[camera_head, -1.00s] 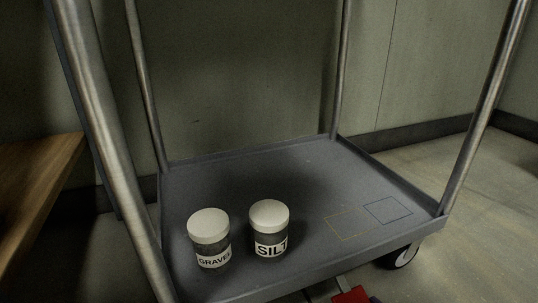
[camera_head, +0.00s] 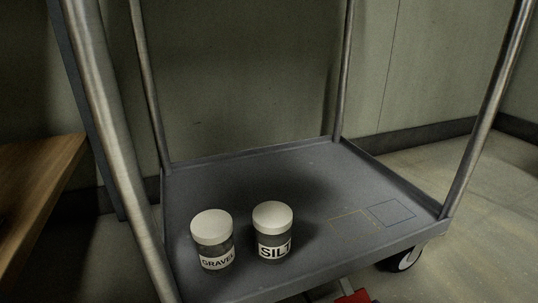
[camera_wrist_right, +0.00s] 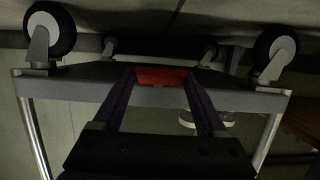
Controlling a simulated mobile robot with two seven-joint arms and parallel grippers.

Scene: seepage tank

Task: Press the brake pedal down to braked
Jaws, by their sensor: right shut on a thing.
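The red brake pedal (camera_head: 353,297) shows at the bottom edge of the head view, below the front lip of the grey cart (camera_head: 300,165). Most of it is cut off there. In the right wrist view, which looks upside down, the red pedal (camera_wrist_right: 163,76) lies between the tips of my right gripper (camera_wrist_right: 161,84). The two dark fingers are shut on its sides. The pedal's exact angle is hard to tell. My left gripper is in neither view.
Two white-lidded jars, gravel (camera_head: 212,240) and silt (camera_head: 273,231), stand on the cart's lower shelf. Two outlined squares (camera_head: 371,220) mark its right side. A caster (camera_head: 407,257) is right of the pedal. A wooden bench (camera_head: 40,180) stands at left.

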